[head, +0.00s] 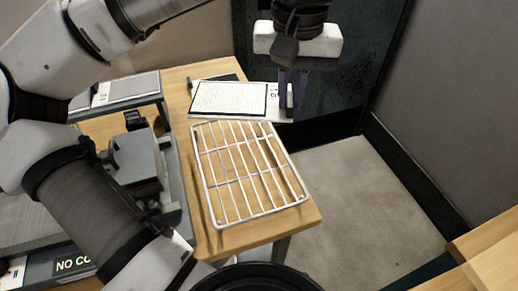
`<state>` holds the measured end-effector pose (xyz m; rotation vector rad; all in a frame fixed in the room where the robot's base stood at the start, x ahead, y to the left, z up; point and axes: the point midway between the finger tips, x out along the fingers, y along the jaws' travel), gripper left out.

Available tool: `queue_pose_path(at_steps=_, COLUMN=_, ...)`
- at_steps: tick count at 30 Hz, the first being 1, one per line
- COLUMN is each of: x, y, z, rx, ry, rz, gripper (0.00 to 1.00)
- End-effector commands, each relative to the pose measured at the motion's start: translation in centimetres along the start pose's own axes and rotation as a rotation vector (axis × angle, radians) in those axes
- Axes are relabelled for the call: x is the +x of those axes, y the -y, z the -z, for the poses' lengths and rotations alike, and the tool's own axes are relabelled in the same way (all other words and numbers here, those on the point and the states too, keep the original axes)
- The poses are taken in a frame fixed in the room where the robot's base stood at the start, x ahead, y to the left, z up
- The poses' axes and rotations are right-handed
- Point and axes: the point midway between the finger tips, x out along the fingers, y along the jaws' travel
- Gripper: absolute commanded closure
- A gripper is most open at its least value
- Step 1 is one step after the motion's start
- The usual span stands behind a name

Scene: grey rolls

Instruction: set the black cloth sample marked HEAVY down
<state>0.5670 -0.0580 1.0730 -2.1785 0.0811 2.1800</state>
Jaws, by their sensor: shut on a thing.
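A flat pale board (283,114) in the head view carries a white, finely patterned panel (228,98) with a black border, and small marks at its right end. The marks are too small to read as HEAVY, and I cannot make out a plainly black cloth face. My gripper (289,98) points down and is shut on the board's right end. The board reaches past the right edge of the wooden table (310,213), beyond the wire rack. I cannot tell whether its left part touches the table.
A white wire rack (247,176) covers most of the table's near part. A dark flat thing (226,78) shows behind the board. A grey device (139,160) stands to the left. Grey floor (350,185) lies to the right, with a wall beyond. My arm hides the lower left.

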Motion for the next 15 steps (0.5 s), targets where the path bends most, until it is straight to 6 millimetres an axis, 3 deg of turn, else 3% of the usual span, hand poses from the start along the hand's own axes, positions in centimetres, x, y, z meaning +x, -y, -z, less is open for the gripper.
queue_pose_path(at_steps=15, x=12.9, y=0.0, z=-0.1, rx=0.001, ry=0.003, rz=-0.001, gripper=1.0)
